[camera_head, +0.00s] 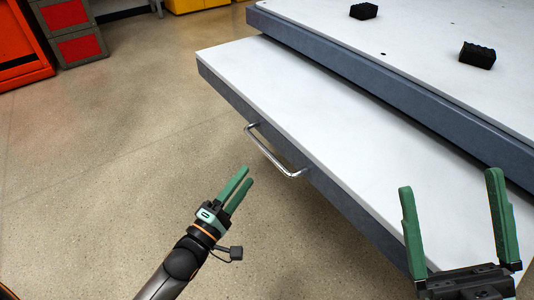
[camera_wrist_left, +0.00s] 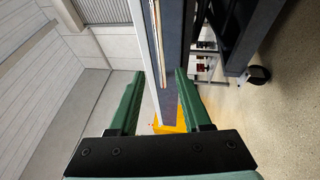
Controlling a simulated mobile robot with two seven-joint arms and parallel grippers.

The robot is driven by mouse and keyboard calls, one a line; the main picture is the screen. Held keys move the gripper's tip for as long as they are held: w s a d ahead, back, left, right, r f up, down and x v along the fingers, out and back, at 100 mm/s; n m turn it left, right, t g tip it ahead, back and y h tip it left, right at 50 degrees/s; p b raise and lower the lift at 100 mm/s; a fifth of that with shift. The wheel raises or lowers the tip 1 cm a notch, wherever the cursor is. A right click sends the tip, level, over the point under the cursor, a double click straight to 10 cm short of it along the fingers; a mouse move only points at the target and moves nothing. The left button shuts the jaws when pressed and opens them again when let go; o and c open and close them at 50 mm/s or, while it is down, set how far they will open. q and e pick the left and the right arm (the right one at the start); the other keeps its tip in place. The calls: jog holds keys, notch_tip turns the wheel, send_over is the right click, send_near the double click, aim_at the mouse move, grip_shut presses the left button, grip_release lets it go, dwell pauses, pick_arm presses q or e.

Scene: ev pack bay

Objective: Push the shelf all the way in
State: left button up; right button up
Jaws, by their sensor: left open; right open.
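The shelf (camera_head: 300,110) is a white-topped slab with a blue-grey front face. It sticks out from under the upper worktop (camera_head: 400,50). A chrome bar handle (camera_head: 272,155) is fixed to its front face. My left gripper (camera_head: 248,176) is open and empty, in front of and below the handle, apart from it. In the left wrist view, the open fingers (camera_wrist_left: 160,73) frame a white and blue-grey edge of the unit beyond them. My right gripper (camera_head: 449,181) is open and empty, in front of the shelf's near part in the picture. I cannot tell its height above it.
Two black blocks (camera_head: 363,11) (camera_head: 477,55) sit on the upper worktop. A grey rack with red bins (camera_head: 80,47) and an orange unit (camera_head: 22,50) stand at the far left. A yellow object (camera_head: 190,4) is at the back. The floor (camera_head: 120,150) left of the shelf is clear.

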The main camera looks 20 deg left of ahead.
aim_at(266, 149)
pick_arm(q)
jog(key=b+x, duration=0.2)
jog(key=x, duration=0.8)
jog(key=shift+w+b, duration=0.1)
jog(key=shift+b, duration=0.3)
grip_shut()
dwell(0.9)
